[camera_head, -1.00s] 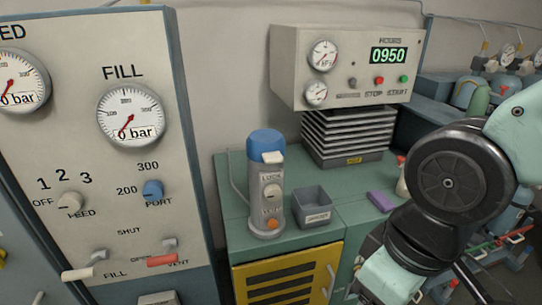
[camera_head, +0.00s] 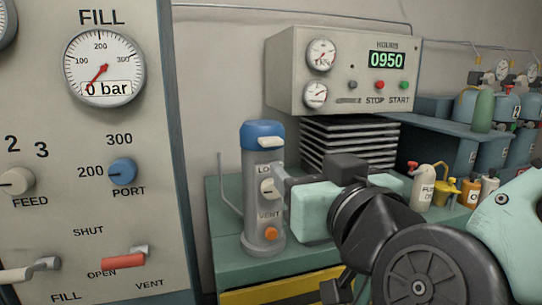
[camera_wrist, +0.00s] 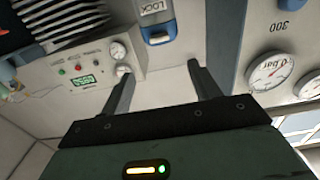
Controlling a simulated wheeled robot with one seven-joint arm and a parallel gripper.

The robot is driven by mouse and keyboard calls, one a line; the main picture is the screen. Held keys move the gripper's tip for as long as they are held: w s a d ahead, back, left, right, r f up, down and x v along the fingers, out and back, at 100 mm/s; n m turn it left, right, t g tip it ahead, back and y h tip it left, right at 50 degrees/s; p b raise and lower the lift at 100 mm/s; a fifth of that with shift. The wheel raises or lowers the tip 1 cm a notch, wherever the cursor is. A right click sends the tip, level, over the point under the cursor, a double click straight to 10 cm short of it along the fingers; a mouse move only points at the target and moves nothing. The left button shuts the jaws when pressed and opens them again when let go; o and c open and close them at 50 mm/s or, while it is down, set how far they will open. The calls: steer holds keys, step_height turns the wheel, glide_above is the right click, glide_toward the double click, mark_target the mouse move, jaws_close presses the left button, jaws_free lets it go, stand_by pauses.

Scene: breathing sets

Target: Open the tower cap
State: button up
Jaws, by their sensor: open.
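The tower is a grey cylinder (camera_head: 258,222) on the green bench, with a blue cap (camera_head: 263,130) on top and a pale tab at the cap's front. The cap sits on the tower, seemingly closed. A LOCK knob (camera_head: 267,187) and an orange VENT button (camera_head: 271,233) are on its front. My gripper (camera_head: 282,178) is right of the tower at about LOCK knob height, hiding part of the label. The wrist view, turned over, shows the gripper (camera_wrist: 158,68) with fingers apart and nothing between them. The blue cap (camera_wrist: 158,37) lies beyond the fingertips there.
The fill panel (camera_head: 160,190) stands close on the left. The HOURS control box (camera_head: 345,70) hangs behind, above grey fins (camera_head: 345,135). Several bottles and cans, including a white one (camera_head: 425,188), stand on the right. My arm covers the front right of the bench.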

steer(key=w+p, duration=0.1)
steer(key=p, duration=0.9)
glide_toward(274, 142)
steer(key=p+x, duration=0.1)
steer(key=x, duration=1)
steer(key=shift+w+p, duration=0.15)
steer(key=shift+p, duration=0.15)
